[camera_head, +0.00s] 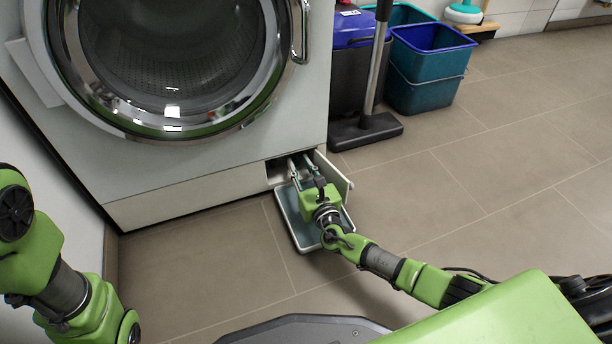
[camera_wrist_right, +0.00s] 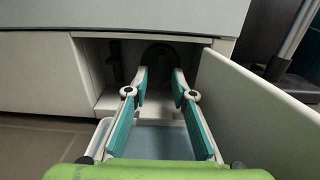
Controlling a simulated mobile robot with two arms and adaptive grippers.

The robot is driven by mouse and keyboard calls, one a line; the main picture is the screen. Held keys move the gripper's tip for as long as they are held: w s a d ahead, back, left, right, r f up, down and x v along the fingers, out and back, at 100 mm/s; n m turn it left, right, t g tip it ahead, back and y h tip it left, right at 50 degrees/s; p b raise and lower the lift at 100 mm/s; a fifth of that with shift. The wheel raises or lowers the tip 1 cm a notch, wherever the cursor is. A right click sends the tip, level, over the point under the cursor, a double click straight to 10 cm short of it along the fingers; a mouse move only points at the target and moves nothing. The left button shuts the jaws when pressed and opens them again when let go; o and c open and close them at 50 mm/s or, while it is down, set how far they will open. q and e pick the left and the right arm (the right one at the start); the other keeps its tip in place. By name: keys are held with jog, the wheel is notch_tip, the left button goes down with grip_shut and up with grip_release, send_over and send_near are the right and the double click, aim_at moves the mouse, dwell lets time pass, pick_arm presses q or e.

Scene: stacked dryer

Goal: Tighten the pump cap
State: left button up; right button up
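The pump cap appears to be the dark round shape (camera_wrist_right: 160,54) deep in the open compartment (camera_wrist_right: 93,68) at the bottom of the dryer. It is in shadow, and its edges are hard to make out. My right gripper (camera_wrist_right: 161,75) points into the compartment with its two fingers spread and a clear gap between them. The fingertips are in front of the dark shape, one towards each side; I cannot tell whether they touch it. In the head view my right gripper (camera_head: 302,163) reaches into the same opening. My left gripper is out of the picture; only its arm shows.
The compartment's flap (camera_head: 335,176) stands open on the right, close beside the gripper. A shallow tray (camera_head: 284,213) lies on the floor under the gripper. A floor squeegee (camera_head: 366,131) and bins (camera_head: 428,62) stand right of the dryer (camera_head: 190,165). The tiled floor further right is clear.

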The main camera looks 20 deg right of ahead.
jog(key=s, duration=1.1)
jog(key=shift+s+d, duration=0.2)
jog(key=shift+s, duration=0.05)
